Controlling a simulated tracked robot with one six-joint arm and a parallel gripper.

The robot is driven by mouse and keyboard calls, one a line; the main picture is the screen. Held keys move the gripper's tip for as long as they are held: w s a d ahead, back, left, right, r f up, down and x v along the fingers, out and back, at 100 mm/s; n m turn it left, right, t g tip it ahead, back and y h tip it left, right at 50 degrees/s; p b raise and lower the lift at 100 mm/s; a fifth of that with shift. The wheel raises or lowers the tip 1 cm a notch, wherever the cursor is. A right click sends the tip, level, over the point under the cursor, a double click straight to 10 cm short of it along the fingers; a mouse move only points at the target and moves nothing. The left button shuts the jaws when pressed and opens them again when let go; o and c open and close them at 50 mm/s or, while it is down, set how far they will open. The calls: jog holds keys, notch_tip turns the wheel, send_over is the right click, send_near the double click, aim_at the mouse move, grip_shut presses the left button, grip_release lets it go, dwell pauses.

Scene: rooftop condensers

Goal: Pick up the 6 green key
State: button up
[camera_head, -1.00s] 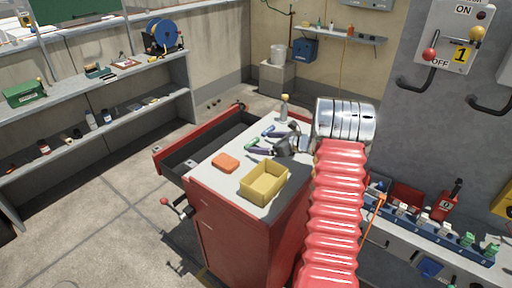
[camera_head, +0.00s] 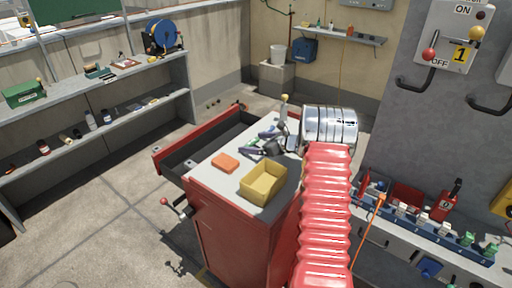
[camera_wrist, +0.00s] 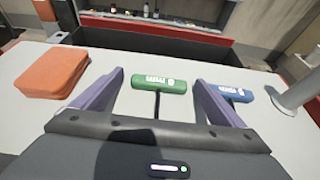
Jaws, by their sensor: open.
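The green key (camera_wrist: 160,79) lies on the grey cabinet top, with a T-shaped green handle and a dark shaft running toward my gripper. The label on its handle is too small to read surely. My gripper (camera_wrist: 158,86) is open, its two purple fingers on either side of the green handle, apart from it. In the head view my gripper (camera_head: 262,143) is low over the cabinet top and partly hides the keys. A blue key (camera_wrist: 229,92) lies to the right, just outside the right finger.
An orange block (camera_wrist: 54,72) lies left of the left finger. A yellow bin (camera_head: 263,184) stands on the red cabinet (camera_head: 232,228) near its front. A grey post (camera_wrist: 298,92) stands right of the blue key. An open drawer (camera_head: 205,146) is at the left.

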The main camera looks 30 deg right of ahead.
aim_at(255, 145)
jog(key=shift+c, duration=0.7)
jog(key=c, duration=1)
notch_tip(255, 145, up, 10)
dwell(0.4)
